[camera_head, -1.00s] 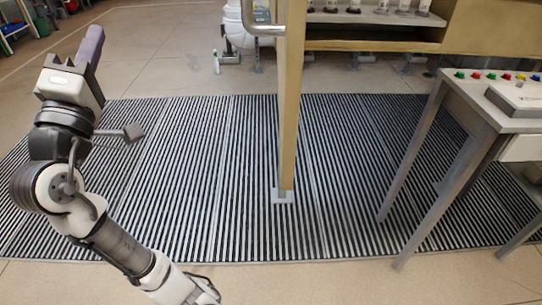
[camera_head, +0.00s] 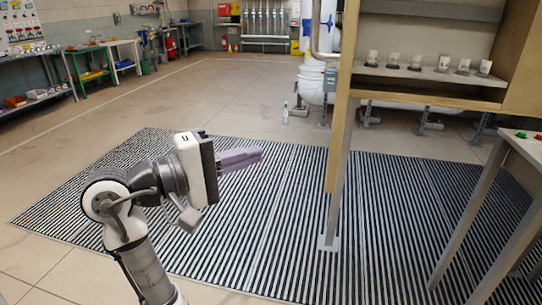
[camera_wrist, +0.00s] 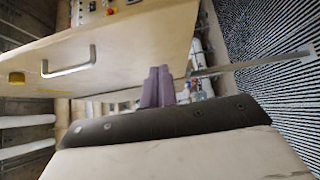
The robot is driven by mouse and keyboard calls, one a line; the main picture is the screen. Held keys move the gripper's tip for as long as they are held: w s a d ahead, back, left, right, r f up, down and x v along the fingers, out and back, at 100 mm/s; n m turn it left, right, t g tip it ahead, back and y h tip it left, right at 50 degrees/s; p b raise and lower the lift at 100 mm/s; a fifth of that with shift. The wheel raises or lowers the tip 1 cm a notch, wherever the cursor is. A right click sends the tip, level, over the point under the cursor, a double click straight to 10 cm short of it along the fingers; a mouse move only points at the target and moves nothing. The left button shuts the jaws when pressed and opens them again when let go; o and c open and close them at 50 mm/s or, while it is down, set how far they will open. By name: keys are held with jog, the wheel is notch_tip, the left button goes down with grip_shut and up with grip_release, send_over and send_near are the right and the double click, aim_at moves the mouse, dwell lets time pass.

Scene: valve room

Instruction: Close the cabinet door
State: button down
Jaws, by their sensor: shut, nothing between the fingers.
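The cabinet (camera_head: 434,92) is wooden, with open shelves, at the upper right in the head view. Its door (camera_head: 343,110) stands open and is seen nearly edge-on, with a metal handle (camera_head: 318,42) on its left side. In the wrist view the door's face (camera_wrist: 140,45) fills the upper left, with its bar handle (camera_wrist: 70,66). My gripper (camera_head: 260,155) has purple fingers, shut and empty, pointing right towards the door with a gap in the head view. In the wrist view the fingertips (camera_wrist: 160,70) overlap the door's edge; contact cannot be told.
A grey post (camera_head: 332,220) with a foot plate stands below the door on the striped floor grating (camera_head: 250,225). A table (camera_head: 520,150) with coloured buttons is at the right. White pipes (camera_head: 315,80) stand behind the door. Open floor lies at the left.

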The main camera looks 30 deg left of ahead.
jog(key=w+d+p, duration=0.1)
jog(key=w+d, duration=0.7)
jog(key=shift+w+d, duration=0.15)
jog(key=shift+d+p, duration=0.15)
jog(key=shift+p, duration=0.2)
